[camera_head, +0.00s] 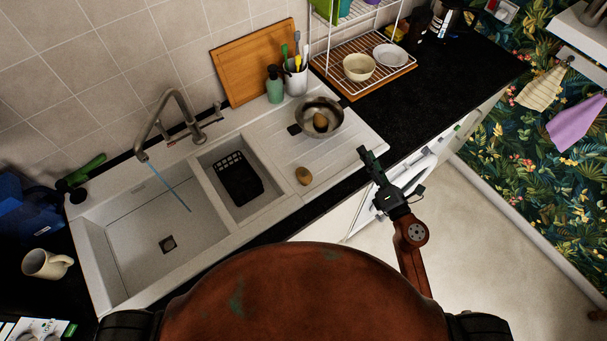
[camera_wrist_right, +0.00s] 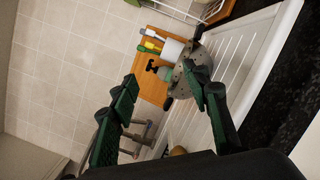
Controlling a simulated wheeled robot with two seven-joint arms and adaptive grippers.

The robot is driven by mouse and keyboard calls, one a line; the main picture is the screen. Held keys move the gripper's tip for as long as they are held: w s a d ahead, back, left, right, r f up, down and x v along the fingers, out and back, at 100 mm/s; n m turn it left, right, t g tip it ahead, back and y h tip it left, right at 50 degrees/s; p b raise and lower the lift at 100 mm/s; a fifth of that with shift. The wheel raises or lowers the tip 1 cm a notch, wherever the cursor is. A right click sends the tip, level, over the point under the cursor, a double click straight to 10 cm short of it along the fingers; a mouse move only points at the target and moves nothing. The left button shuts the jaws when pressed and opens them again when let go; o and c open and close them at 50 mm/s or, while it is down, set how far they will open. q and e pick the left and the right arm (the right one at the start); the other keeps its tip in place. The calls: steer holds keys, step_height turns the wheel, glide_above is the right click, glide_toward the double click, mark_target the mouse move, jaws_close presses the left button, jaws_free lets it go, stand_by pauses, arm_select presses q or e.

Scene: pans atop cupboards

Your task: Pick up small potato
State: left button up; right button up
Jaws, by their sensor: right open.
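One brown potato (camera_head: 303,175) lies on the white drainboard, near the small basin. A second potato (camera_head: 320,122) sits in a metal pan (camera_head: 334,107) further back; the two look close in size. My right gripper (camera_head: 368,157) is open and empty, to the right of both potatoes near the counter's front edge. In the right wrist view, my right gripper's fingers (camera_wrist_right: 160,78) are spread apart, and one partly covers the pan (camera_wrist_right: 183,88). A sliver of potato (camera_wrist_right: 178,151) shows at the bottom there. My left gripper is out of view.
The sink (camera_head: 150,230) has a running tap (camera_head: 165,125) and a black basket (camera_head: 238,178) in its small basin. A green bottle (camera_head: 274,88), a utensil cup (camera_head: 295,78) and a wire rack (camera_head: 345,62) stand behind. The drainboard around the front potato is clear.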

steer(key=s+a+f+n+g+y, duration=0.1)
steer(key=s+a+n+g+y, duration=0.3)
steer(key=a+n, duration=0.55)
steer(key=n+g+p, duration=0.1)
steer(key=n+g, duration=0.4)
steer(key=n, duration=0.2)
glide_toward(311, 179)
steer(key=shift+h, duration=0.4)
steer(key=x, duration=0.7)
steer(key=p+x, duration=0.1)
steer(key=x, duration=0.2)
steer(key=shift+w+a, duration=0.15)
steer(key=shift+a, duration=0.35)
steer(key=shift+w+a+f, duration=0.15)
steer(key=shift+a, duration=0.05)
steer(key=shift+c, duration=0.2)
steer(key=c, duration=1)
